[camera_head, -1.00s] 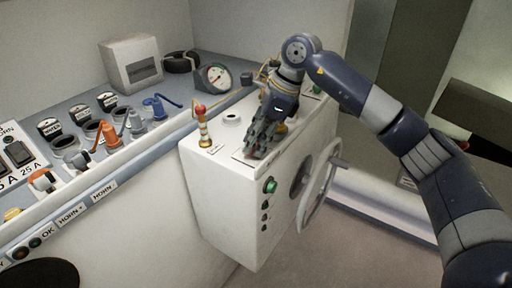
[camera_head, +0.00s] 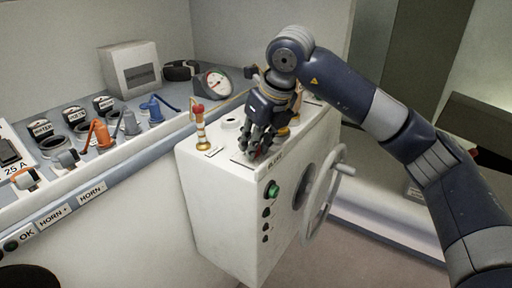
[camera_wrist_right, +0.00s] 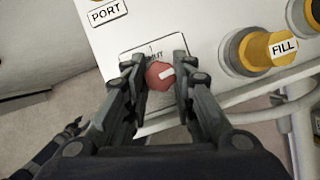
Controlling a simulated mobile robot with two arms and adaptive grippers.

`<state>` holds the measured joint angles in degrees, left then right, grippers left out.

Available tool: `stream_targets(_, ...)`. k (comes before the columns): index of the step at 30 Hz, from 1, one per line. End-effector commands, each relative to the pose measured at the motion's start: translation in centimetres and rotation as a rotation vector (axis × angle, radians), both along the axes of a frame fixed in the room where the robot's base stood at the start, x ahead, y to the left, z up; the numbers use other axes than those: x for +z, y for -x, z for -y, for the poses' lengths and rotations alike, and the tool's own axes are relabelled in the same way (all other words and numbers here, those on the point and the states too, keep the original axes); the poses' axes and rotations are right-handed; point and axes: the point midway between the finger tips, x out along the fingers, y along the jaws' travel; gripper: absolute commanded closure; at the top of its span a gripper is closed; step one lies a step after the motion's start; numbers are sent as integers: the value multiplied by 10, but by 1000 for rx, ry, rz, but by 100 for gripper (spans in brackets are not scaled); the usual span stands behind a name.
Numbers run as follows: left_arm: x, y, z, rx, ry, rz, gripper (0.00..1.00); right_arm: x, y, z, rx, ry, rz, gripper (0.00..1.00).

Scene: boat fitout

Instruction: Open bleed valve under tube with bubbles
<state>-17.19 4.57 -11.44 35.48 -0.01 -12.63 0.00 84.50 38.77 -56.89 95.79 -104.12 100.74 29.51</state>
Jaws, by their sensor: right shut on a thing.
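A red knob (camera_wrist_right: 160,75) with a white pointer bar sits on a marked plate (camera_wrist_right: 128,60) in the right wrist view. The plate's lettering is partly hidden. My right gripper (camera_wrist_right: 160,78) is shut on the knob, one finger on each side. In the head view my right gripper (camera_head: 257,153) reaches down to the front edge of the white box's top (camera_head: 222,150), largely hiding the knob. A tube (camera_head: 201,130) with a red top and brass base stands on the box, left of the gripper. I cannot make out bubbles.
A grey handwheel (camera_head: 325,195) and a green button (camera_head: 273,188) are on the box's front. A yellow FILL fitting (camera_wrist_right: 265,50) and a PORT label (camera_wrist_right: 107,12) lie near the knob.

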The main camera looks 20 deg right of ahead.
Motion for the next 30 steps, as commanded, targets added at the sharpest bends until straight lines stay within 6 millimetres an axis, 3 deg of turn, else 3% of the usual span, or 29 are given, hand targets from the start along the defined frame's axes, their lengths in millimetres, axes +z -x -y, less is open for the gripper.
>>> stream_targets(9,-7,0,0,0,0,0,60,4,-2,0,-106,-5,12,100)
stream_targets(24,-8,0,1,-1,1,1,60,6,-2,0,-123,-5,13,100)
stream_targets(25,-8,0,1,-1,1,1,60,6,-2,0,-123,-5,14,71)
stream_targets(26,-8,0,1,-1,1,1,60,6,-2,0,-123,-5,14,67)
stream_targets(30,-8,0,1,-1,1,1,60,4,-1,0,-121,-3,9,67)
